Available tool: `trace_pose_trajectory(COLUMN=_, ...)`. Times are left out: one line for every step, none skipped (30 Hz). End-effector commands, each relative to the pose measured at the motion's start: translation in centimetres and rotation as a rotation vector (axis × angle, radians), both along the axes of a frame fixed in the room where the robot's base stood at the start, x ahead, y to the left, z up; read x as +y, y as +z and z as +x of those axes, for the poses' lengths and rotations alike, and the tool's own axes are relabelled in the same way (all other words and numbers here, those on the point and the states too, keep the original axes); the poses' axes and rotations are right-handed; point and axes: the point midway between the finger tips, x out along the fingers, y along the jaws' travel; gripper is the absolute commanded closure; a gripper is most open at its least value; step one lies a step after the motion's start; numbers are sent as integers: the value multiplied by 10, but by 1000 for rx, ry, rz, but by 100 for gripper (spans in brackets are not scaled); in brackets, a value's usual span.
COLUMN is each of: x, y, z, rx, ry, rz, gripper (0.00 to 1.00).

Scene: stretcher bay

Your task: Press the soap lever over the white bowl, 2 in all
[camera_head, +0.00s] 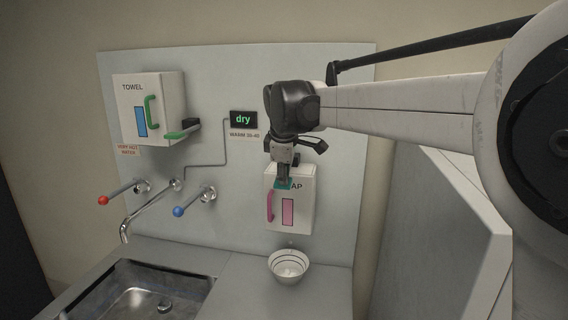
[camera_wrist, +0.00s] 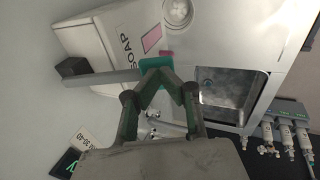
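The white soap box (camera_head: 306,200) hangs on the wall panel, with a pink window and a pink handle on its front. The soap lever (camera_head: 284,184) has a teal pad; in the wrist view its grey bar (camera_wrist: 110,77) runs from a black block to the teal pad (camera_wrist: 176,65). My gripper (camera_head: 283,180) points down at the pad. In the wrist view its fingertips (camera_wrist: 158,73) come together and overlap the pad; I cannot tell whether they touch it. The white bowl (camera_head: 289,258) stands on the counter below the box, with something pale inside.
A towel box (camera_head: 165,105) with green handles hangs at left. A tap (camera_head: 145,210) between red (camera_head: 103,201) and blue (camera_head: 178,211) knobbed levers sits above the sink (camera_head: 130,298). A small display (camera_head: 243,119) reads "dry". Counter left of the bowl is clear.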

Motion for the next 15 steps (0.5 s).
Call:
trace_pose_trajectory(x=0, y=1, z=0, rx=0, ry=0, rz=0, gripper=100)
trace_pose_trajectory(x=0, y=1, z=0, rx=0, ry=0, rz=0, gripper=100)
trace_pose_trajectory(x=0, y=2, z=0, rx=0, ry=0, rz=0, gripper=100)
trace_pose_trajectory(x=0, y=3, z=0, rx=0, ry=0, rz=0, gripper=100)
trace_pose_trajectory(x=0, y=4, z=0, rx=0, ry=0, rz=0, gripper=100)
trace_pose_trajectory(x=0, y=6, z=0, rx=1, ry=0, rz=0, gripper=100)
trace_pose_trajectory(x=0, y=7, z=0, rx=1, ry=0, rz=0, gripper=100)
trace_pose_trajectory(x=0, y=9, z=0, rx=1, ry=0, rz=0, gripper=100)
trace_pose_trajectory(x=0, y=10, z=0, rx=1, ry=0, rz=0, gripper=100)
trace_pose_trajectory(x=0, y=12, z=0, rx=1, ry=0, rz=0, gripper=100)
trace_pose_trajectory(x=0, y=13, z=0, rx=1, ry=0, rz=0, gripper=100)
trace_pose_trajectory(x=0, y=14, z=0, rx=1, ry=0, rz=0, gripper=100)
trace_pose_trajectory(x=0, y=15, z=0, rx=1, ry=0, rz=0, gripper=100)
trace_pose_trajectory(x=0, y=16, z=0, rx=1, ry=0, rz=0, gripper=100)
trace_pose_trajectory(x=0, y=16, z=0, rx=1, ry=0, rz=0, gripper=100)
